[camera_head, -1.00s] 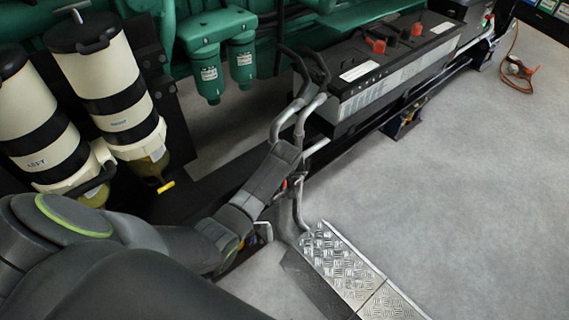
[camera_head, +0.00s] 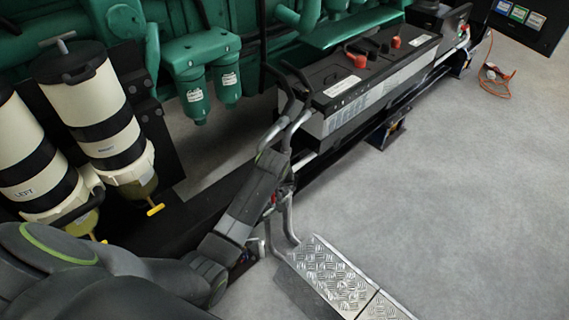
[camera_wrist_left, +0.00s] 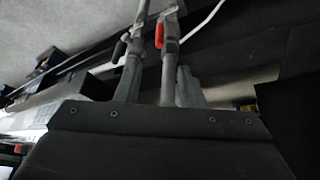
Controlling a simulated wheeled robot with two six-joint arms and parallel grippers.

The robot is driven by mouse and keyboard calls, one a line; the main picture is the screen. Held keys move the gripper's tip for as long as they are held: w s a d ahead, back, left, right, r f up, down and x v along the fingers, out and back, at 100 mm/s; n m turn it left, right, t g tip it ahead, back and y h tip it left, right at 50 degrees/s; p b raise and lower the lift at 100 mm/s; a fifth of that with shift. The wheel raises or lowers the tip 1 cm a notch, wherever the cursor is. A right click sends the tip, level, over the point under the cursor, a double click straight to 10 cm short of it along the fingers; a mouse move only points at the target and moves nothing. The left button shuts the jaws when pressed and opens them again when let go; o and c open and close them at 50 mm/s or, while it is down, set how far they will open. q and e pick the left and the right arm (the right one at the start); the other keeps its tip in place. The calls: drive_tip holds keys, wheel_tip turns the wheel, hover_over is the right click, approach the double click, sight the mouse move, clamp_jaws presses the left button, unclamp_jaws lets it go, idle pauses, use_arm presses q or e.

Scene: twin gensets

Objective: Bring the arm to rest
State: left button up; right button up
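My left arm (camera_head: 250,205) reaches in from the lower left in the head view, its forearm over grey pipes beside the engine. Its gripper is hard to make out there. In the left wrist view, my left gripper (camera_wrist_left: 160,80) shows two grey fingers standing apart. A grey pipe with a red lever (camera_wrist_left: 159,34) shows in the gap between them, and a second pipe with a black lever (camera_wrist_left: 118,50) is beside it. I see no object clamped; whether a finger touches a pipe I cannot tell. My right gripper is not in view.
Two cream filter housings (camera_head: 101,100) stand at the left, with yellow drain levers below. A black battery box (camera_head: 365,75) with red terminals is beyond the pipes. A metal tread plate (camera_head: 335,275) lies low in front. The grey floor (camera_head: 450,190) at right is largely open.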

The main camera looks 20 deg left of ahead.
use_arm(q)
drive_tip(key=s+a+f+m+g+h+p, duration=0.1)
drive_tip(key=s+a+f+m+g+p, duration=0.15)
drive_tip(key=s+f, duration=1.75)
drive_tip(key=s+f+m, duration=0.1)
drive_tip(key=s+f, duration=0.3)
drive_tip(key=s, duration=0.5)
drive_tip(key=s+f+m+p, duration=0.1)
drive_tip(key=s+f, duration=0.3)
drive_tip(key=s, duration=0.6)
drive_tip(key=s+a+f+m, duration=0.1)
drive_tip(key=s+f, duration=0.3)
drive_tip(key=s, duration=0.6)
drive_tip(key=shift+s+m, duration=0.15)
drive_tip(key=shift+m, duration=0.2)
drive_tip(key=shift+g, duration=0.25)
